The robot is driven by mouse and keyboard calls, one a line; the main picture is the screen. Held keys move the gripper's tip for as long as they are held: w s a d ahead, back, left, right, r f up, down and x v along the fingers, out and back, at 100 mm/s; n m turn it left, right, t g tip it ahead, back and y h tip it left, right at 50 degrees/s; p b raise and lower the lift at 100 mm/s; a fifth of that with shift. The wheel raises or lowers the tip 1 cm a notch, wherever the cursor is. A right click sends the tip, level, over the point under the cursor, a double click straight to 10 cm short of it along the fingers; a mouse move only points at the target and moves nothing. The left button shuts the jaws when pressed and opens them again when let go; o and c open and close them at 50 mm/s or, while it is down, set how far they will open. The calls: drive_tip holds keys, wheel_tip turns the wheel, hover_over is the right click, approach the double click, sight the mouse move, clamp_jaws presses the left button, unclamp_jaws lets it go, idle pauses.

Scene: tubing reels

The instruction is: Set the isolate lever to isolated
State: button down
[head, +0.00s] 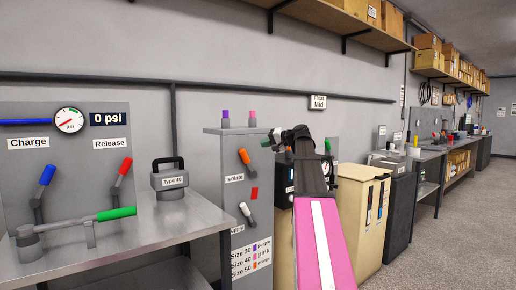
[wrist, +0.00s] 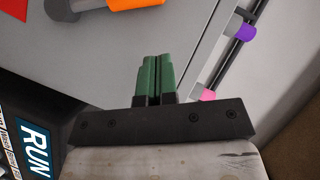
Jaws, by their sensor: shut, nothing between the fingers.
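The isolate lever has an orange handle (head: 244,156) on the front of a grey cabinet (head: 211,160), above and right of the "Isolate" label (head: 234,178). It tilts up and to the left in the head view. Part of the orange handle (wrist: 132,3) shows at the top edge of the wrist view, cut off by the frame. My gripper (head: 266,143) is near the cabinet's upper right, above and right of the handle in the head view. Its green fingers (wrist: 157,68) are together and empty, apart from the orange handle in the wrist view.
A white-handled lever (head: 245,210) and a red square (head: 254,193) are below the orange handle. Purple (head: 226,118) and pink (head: 252,117) pegs stand on the cabinet top. A steel bench (head: 160,225) is at left. Cream bins (head: 361,215) stand at right, with open floor beyond.

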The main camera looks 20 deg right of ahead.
drive_tip(key=v, duration=0.6)
drive_tip(key=shift+f, duration=0.1)
drive_tip(key=s+a+f+g+h, duration=0.15)
drive_tip(key=a+f, duration=0.25)
drive_tip(key=f, duration=0.8)
drive_tip(key=s+a+f+g+h, duration=0.15)
drive_tip(key=a+f, duration=0.25)
drive_tip(key=f, duration=0.8)
drive_tip(key=s+a+f+g+h, duration=0.15)
drive_tip(key=a+f, duration=0.35)
drive_tip(key=f, duration=0.6)
drive_tip(key=s+a+f+n+g+h, duration=0.1)
drive_tip(key=s+a+f+g+h, duration=0.1)
drive_tip(key=s+f, duration=0.8)
drive_tip(key=s+a+f+n+g+h, duration=0.2)
drive_tip(key=s+a+f, duration=0.4)
drive_tip(key=f, duration=1.1)
drive_tip(key=s+g+h, duration=0.1)
drive_tip(key=s+h, duration=0.1)
drive_tip(key=s, duration=0.2)
drive_tip(key=shift+s+f+g, duration=0.3)
drive_tip(key=shift+f+g, duration=0.05)
